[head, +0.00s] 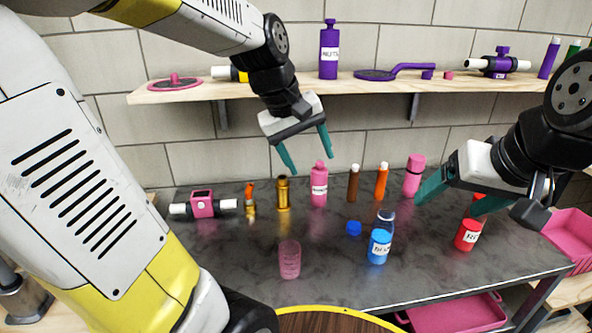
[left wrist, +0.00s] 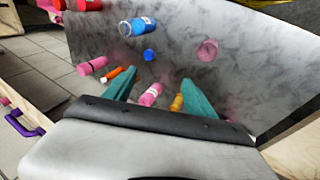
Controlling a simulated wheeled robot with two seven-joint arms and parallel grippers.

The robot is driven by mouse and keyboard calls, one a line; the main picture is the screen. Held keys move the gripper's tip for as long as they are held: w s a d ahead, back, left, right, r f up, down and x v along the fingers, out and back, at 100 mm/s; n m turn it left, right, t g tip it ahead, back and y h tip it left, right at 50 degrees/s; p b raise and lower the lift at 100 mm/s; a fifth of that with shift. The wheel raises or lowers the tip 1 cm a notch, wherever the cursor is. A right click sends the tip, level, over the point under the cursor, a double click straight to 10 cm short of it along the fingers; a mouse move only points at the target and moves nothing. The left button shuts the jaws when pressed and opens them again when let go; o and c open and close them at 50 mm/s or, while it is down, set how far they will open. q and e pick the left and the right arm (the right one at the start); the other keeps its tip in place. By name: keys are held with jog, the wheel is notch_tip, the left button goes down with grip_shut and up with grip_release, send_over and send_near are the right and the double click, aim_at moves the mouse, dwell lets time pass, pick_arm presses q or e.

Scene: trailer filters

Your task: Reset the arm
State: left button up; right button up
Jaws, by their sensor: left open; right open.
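My left gripper (head: 306,150) is open and empty above the back of the dark counter (head: 335,275), over a pink bottle (head: 319,186). In the left wrist view its two teal fingers (left wrist: 160,98) are apart, with the pink bottle (left wrist: 151,94) showing beyond them. My right gripper (head: 455,198) is open at the right side of the counter. Its fingers are near a red labelled bottle (head: 468,234), and its wrist hides part of that area. I cannot tell whether a finger touches the red bottle.
On the counter stand a blue bottle (head: 379,246), a pink glass (head: 289,260), a blue cap (head: 354,228), a pink-white filter (head: 203,205) and several small bottles. A wooden shelf (head: 300,89) runs behind my left gripper. Pink bins (head: 455,316) sit low at right.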

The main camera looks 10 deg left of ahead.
pick_arm(q)
jog(key=s+a+m+t+y, duration=0.1)
jog(key=s+m, duration=0.4)
jog(key=s, duration=0.5)
jog(key=shift+s+a+r+m+t, duration=0.25)
jog(key=shift+a+r+m+t, duration=0.15)
jog(key=shift+a+t, duration=0.35)
